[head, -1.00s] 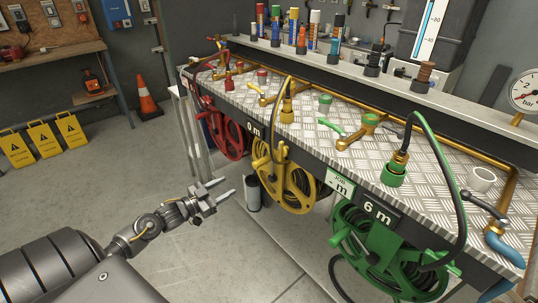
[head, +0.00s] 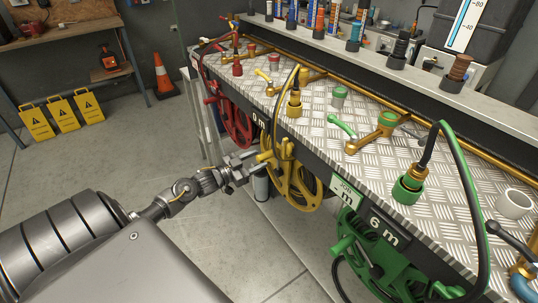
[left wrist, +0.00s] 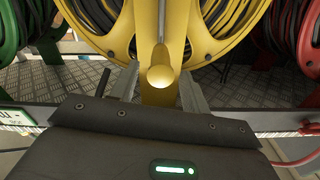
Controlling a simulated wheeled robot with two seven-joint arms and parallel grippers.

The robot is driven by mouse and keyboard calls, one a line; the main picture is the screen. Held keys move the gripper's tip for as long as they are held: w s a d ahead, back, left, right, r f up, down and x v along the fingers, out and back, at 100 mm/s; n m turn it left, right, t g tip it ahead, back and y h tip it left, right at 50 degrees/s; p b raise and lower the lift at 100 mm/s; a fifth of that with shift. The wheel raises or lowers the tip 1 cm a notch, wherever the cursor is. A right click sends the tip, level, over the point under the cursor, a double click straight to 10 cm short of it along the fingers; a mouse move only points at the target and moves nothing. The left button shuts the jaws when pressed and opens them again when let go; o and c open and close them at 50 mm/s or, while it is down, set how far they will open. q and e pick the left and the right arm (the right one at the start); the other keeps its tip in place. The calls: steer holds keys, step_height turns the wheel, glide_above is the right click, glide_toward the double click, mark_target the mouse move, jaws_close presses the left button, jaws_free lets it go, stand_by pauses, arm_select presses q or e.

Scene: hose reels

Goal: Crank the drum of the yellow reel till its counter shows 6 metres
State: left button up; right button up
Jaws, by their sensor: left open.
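The yellow reel (head: 302,188) hangs under the bench's front edge in the head view, with its drum and hose filling the top of the left wrist view (left wrist: 207,17). A counter plate (head: 259,121) by its upper left reads 0 m. The reel's yellow crank knob (left wrist: 161,77) points at the left wrist camera. My left gripper (head: 248,162) is at the reel's left front side. It is open, with one finger on each side of the knob in the wrist view; I cannot tell whether they touch it. My right gripper is out of view.
A green reel (head: 372,258) with a 6 m counter (head: 383,228) and a plate with a dash (head: 347,193) is to the right. A red reel (head: 236,122) is behind to the left. The metal bench top (head: 320,130) carries valves and fittings.

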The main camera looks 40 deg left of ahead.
mark_target(277, 150)
arm_select(q)
steer(key=x, duration=0.5)
steer(key=shift+w+d, duration=0.1)
steer(key=shift+w, duration=0.2)
steer(key=shift+c, duration=0.4)
jaws_close()
